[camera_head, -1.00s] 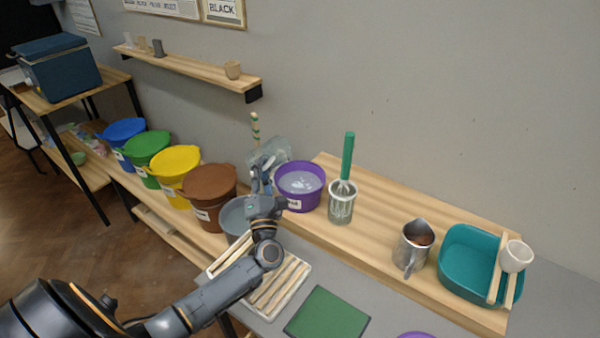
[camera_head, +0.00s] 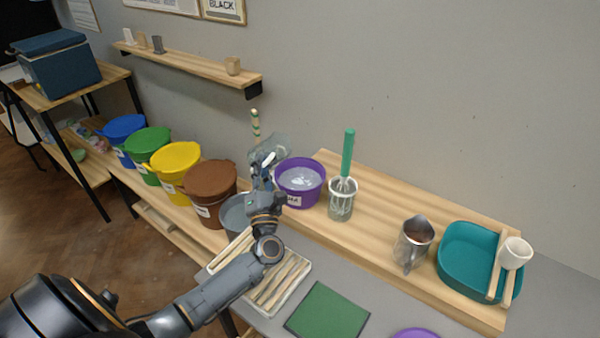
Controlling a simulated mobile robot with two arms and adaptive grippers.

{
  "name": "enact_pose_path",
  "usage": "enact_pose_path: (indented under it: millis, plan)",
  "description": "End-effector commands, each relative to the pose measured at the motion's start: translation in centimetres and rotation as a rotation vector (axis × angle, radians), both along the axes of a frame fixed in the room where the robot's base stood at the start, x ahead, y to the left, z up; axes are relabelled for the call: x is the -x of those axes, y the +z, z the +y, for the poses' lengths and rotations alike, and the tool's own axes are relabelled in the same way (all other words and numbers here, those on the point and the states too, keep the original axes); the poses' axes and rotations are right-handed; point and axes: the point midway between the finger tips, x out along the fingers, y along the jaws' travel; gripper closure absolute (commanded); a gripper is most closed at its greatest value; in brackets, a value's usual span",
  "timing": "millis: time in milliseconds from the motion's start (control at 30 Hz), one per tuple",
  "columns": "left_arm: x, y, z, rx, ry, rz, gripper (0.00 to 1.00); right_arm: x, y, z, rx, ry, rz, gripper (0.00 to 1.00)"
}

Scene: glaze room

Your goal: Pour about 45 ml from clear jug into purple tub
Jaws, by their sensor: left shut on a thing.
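The clear jug (camera_head: 272,147) is see-through and held up by my left gripper (camera_head: 262,172), which is shut on it. The jug is at the left rim of the purple tub, apparently tilted towards it; its outline is faint and partly hidden by the gripper. The purple tub (camera_head: 312,193) stands on the wooden board, with a pale grey-violet liquid inside and a white label on its front. I cannot make out a stream from the jug. My right gripper is not in view.
A glass with a green-handled whisk (camera_head: 341,200) stands right of the tub. Further right are a metal pitcher (camera_head: 413,247) and a teal basin (camera_head: 464,252). A grey bucket (camera_head: 233,214) and a brown bucket (camera_head: 210,189) stand left. A green mat (camera_head: 327,312) lies in front.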

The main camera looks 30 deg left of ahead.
Motion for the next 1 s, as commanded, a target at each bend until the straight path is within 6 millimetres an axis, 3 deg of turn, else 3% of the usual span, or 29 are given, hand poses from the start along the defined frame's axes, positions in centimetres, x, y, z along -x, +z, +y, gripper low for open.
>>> enact_pose_path:
  millis: [567,733,867,1000]
  plan:
    - [0.0,0.4,0.0,0.036,-0.006,-0.004,1.0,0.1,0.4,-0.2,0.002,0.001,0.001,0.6]
    - [0.2,-0.8,0.4,0.198,-0.02,-0.035,1.0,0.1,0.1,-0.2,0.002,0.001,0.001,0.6]
    - [0.7,-1.5,1.9,0.353,-0.034,-0.069,1.0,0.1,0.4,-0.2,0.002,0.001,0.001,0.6]
    - [1.0,-3.7,2.8,0.466,-0.048,-0.097,1.0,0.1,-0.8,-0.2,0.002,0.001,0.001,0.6]
